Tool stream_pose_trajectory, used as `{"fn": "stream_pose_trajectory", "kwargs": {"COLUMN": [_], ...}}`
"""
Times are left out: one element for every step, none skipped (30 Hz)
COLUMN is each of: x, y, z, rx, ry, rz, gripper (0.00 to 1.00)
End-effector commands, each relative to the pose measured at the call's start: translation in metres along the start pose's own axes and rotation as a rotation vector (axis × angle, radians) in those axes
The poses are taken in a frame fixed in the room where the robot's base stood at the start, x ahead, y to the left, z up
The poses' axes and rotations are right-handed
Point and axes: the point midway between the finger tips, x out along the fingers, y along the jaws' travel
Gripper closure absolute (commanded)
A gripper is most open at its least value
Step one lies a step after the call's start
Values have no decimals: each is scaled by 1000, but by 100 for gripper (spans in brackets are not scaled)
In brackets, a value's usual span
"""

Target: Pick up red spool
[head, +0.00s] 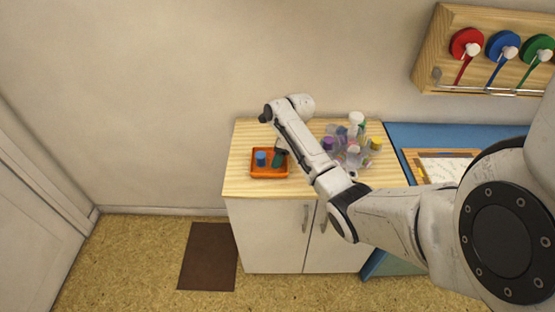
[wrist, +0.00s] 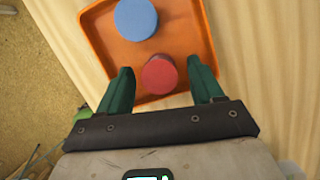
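The red spool (wrist: 160,75) is a short round cylinder standing in the orange tray (wrist: 100,30), seen from above in the wrist view. My gripper (wrist: 159,66) is open, with one green finger on each side of the spool.
A blue spool (wrist: 136,19) stands beside the red one in the tray. Several bottles and jars (head: 350,145) crowd the wooden cabinet top to the right of my gripper. Red, blue and green reels hang on a wall rack (head: 432,55). Bare cabinet top (head: 240,150) lies left of the tray.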

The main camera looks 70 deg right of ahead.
Motion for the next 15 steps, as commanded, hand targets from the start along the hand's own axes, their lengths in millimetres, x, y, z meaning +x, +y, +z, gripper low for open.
{"fn": "stream_pose_trajectory", "kwargs": {"x": [0, 0, 0, 0, 0, 0, 0, 0, 0, 0, 0, 0, 0, 0, 0], "y": [0, 0, 0, 0, 0, 0, 0, 0, 0, 0, 0, 0, 0, 0, 0], "z": [0, 0, 0, 0, 0, 0, 0, 0, 0, 0, 0, 0, 0, 0, 0], "rx": [0, 0, 0, 0, -1, -1, -1, -1, -1, -1, -1, -1, -1, -1, -1], "ry": [0, 0, 0, 0, 0, 0, 0, 0, 0, 0, 0, 0, 0, 0, 0], "rz": [0, 0, 0, 0, 0, 0, 0, 0, 0, 0, 0, 0, 0, 0, 0], "gripper": [39, 42, 46, 49, 52, 56, 58, 61, 65, 68, 71, 75, 78, 80, 84]}}
